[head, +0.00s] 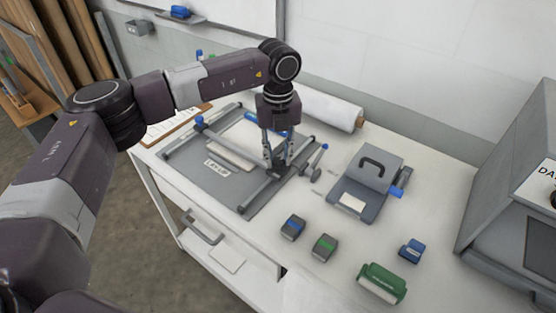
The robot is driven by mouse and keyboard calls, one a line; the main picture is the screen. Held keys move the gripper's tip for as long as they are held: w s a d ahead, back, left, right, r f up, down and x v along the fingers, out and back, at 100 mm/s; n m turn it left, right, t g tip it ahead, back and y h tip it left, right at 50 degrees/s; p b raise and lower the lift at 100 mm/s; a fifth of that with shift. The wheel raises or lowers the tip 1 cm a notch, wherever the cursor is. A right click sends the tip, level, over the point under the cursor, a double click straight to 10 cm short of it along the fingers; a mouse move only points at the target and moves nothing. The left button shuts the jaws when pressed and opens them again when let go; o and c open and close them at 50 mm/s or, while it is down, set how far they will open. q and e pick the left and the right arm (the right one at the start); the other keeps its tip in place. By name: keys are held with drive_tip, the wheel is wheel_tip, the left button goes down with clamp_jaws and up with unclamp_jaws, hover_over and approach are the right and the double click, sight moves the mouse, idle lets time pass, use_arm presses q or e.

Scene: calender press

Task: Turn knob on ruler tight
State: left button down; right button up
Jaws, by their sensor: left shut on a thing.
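A grey lay-up board (235,190) with a "LAY-UP" label lies on the white table. A grey ruler bar (232,152) runs across it, with a blue knob (200,121) at its far left end. My left gripper (276,167) points down at the near right end of the bar. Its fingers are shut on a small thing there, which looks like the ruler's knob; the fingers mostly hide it. I cannot tell how tight the knob is. My right gripper is not in view.
A grey press-like device (362,185) with a black handle stands to the right. A white roll (330,108) lies behind. A large grey machine (515,205) stands far right.

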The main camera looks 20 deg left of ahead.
use_arm(q)
drive_tip(key=m+b, duration=0.1)
drive_tip(key=m, duration=0.1)
drive_tip(key=shift+f+m+b, duration=0.1)
drive_tip(key=shift+m+b, duration=0.3)
drive_tip(key=m+b, duration=0.2)
drive_tip(key=m, duration=0.1)
drive_tip(key=shift+m, duration=0.3)
drive_tip(key=m+b, duration=0.1)
drive_tip(key=m, duration=0.1)
drive_tip(key=shift+m, duration=0.4)
drive_tip(key=m+b, duration=0.1)
drive_tip(key=m, duration=0.2)
drive_tip(key=shift+m, duration=0.3)
drive_tip(key=m+b, duration=0.1)
drive_tip(key=m, duration=0.9)
drive_tip(key=shift+r, duration=0.2)
drive_tip(key=shift+m+b, duration=0.35)
drive_tip(key=shift+m, duration=1.45)
